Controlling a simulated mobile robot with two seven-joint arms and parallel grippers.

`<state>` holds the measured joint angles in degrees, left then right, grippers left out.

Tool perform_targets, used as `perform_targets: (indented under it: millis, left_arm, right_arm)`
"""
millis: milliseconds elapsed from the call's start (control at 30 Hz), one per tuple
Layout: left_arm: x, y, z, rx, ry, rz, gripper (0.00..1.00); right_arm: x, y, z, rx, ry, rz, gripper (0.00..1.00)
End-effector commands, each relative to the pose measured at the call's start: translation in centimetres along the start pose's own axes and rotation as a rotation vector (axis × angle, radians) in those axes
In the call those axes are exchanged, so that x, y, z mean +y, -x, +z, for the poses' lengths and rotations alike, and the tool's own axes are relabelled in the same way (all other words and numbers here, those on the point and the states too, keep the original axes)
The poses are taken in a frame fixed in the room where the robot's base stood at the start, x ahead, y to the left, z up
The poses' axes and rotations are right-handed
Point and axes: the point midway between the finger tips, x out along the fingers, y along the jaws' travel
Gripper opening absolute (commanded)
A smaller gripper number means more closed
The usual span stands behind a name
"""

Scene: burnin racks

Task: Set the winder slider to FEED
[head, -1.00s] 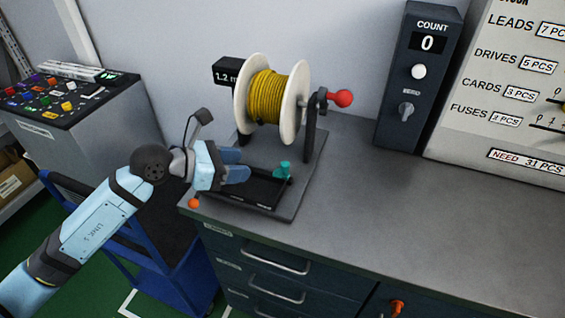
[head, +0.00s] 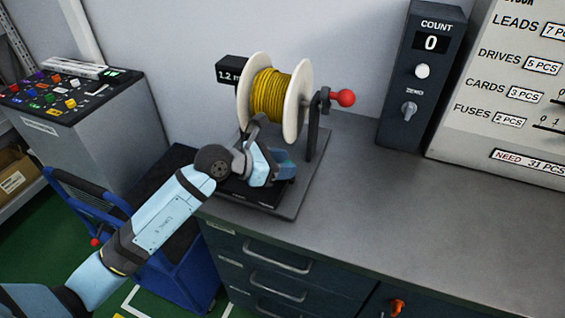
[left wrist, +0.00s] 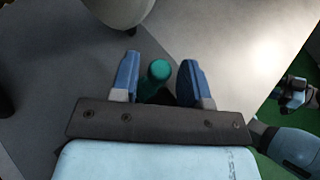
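The winder holds a spool (head: 272,95) of yellow wire between white flanges on a dark base plate (head: 307,183). The slider's teal knob (left wrist: 158,71) stands up between the two blue fingers of my left gripper (left wrist: 160,68). The fingers are apart, with the knob nearer the left finger; I cannot tell whether they touch it. In the head view my left gripper (head: 284,166) is low over the winder's black slider track (head: 262,196) and hides most of the knob. The FEED marking cannot be read.
A red crank knob (head: 345,97) sticks out right of the spool. A dark count box (head: 415,105) reading 0 and a parts board (head: 505,95) stand behind. The bench top (head: 420,210) is clear to the right. A blue cart (head: 185,280) stands at the left.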

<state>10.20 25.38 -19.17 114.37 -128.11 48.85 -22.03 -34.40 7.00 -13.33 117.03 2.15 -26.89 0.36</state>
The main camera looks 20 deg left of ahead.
Motion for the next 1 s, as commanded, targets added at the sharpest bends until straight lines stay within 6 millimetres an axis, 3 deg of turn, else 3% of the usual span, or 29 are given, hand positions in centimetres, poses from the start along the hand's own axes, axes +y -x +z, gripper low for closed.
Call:
perform_targets:
  millis: [33, 167, 333, 600, 900, 933, 1000]
  left_arm:
    - [0.0, 0.0, 0.0, 0.000, 0.000, 0.000, 0.30]
    - [0.0, 0.0, 0.0, 0.000, 0.000, 0.000, 0.00]
    - [0.2, 0.2, -0.1, 0.001, 0.000, 0.001, 0.00]
    - [2.5, 2.3, -1.1, 0.002, -0.001, 0.001, 0.00]
    - [2.6, 2.5, -1.0, 0.000, 0.000, 0.000, 0.00]
    - [2.6, 2.5, -1.0, 0.000, 0.000, 0.000, 0.31]
    - [2.6, 2.5, -1.0, 0.000, 0.000, 0.000, 0.47]
  right_arm:
    - [-0.1, 0.0, 0.0, 0.000, -0.002, -0.001, 0.43]
    - [-0.3, 0.0, 0.0, -0.001, -0.005, -0.002, 0.43]
    - [-0.4, 0.1, 0.3, -0.005, -0.009, -0.003, 0.43]
    - [-0.3, -0.2, 1.1, -0.016, -0.015, -0.004, 0.43]
    - [-0.1, -0.2, 0.5, -0.007, -0.010, -0.002, 0.43]
    - [-0.1, -0.2, 0.5, -0.006, -0.009, -0.002, 0.43]
    - [0.0, -0.2, 0.4, -0.004, -0.007, -0.001, 0.43]
